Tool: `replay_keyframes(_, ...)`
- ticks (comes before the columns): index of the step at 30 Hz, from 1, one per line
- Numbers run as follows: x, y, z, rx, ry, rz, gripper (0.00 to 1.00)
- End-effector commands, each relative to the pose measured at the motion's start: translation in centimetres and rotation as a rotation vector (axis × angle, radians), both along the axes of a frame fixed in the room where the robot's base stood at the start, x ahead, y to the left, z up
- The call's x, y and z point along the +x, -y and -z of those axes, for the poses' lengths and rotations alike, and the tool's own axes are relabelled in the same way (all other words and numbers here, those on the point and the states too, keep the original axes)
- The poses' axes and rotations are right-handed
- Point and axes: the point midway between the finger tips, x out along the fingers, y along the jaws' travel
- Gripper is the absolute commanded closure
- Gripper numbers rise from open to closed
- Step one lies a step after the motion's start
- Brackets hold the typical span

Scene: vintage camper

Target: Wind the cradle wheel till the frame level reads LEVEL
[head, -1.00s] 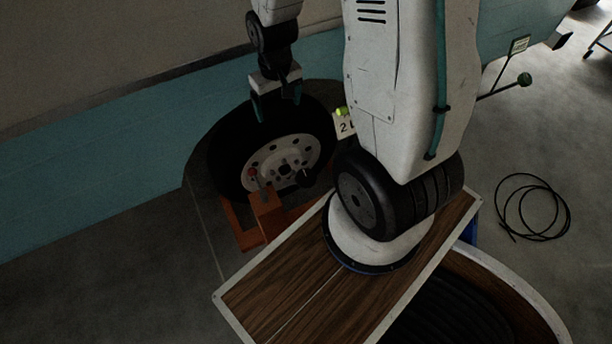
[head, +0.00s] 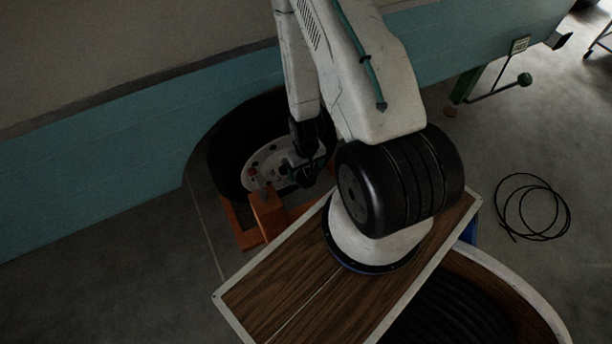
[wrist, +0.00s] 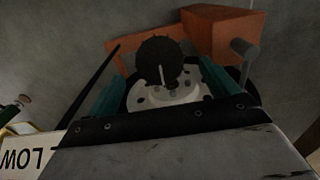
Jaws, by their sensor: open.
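The cradle wheel, a dark ribbed knob with a pale line on it (wrist: 160,62), shows in the wrist view in front of the pale wheel hub. My gripper (wrist: 164,72) is open, its teal fingers on either side of the knob in the picture; I cannot tell if they touch it. In the head view my wrist covers most of the knob and the fingers. The orange cradle (head: 268,214) stands under the tyre. A white card (wrist: 38,158), seen upside down in the wrist view, appears to read LOW. The frame level's vial is not clearly visible.
The black tyre (head: 228,160) sits in the camper's teal side (head: 90,170). A grey peg (wrist: 243,50) rises beside the orange block. The wood-topped stand (head: 290,290) carries my arm. A black cable coil (head: 533,207) lies on the floor at right.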

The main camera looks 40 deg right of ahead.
Motion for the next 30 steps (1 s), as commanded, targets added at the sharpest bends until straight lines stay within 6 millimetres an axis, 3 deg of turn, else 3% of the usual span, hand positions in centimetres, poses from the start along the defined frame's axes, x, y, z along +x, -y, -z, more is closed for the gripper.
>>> replay_keyframes(3,-0.1,0.0,1.9,0.001,-0.002,0.000,0.13)
replay_keyframes(9,0.0,0.0,3.9,0.000,0.000,0.000,0.13)
replay_keyframes(20,0.0,0.0,4.4,0.000,0.001,0.000,0.13)
replay_keyframes(24,0.0,0.0,4.4,0.000,0.000,0.000,0.52)
replay_keyframes(25,0.0,0.0,4.4,0.000,0.000,0.000,0.58)
replay_keyframes(30,0.0,0.0,4.4,0.001,0.000,0.002,0.58)
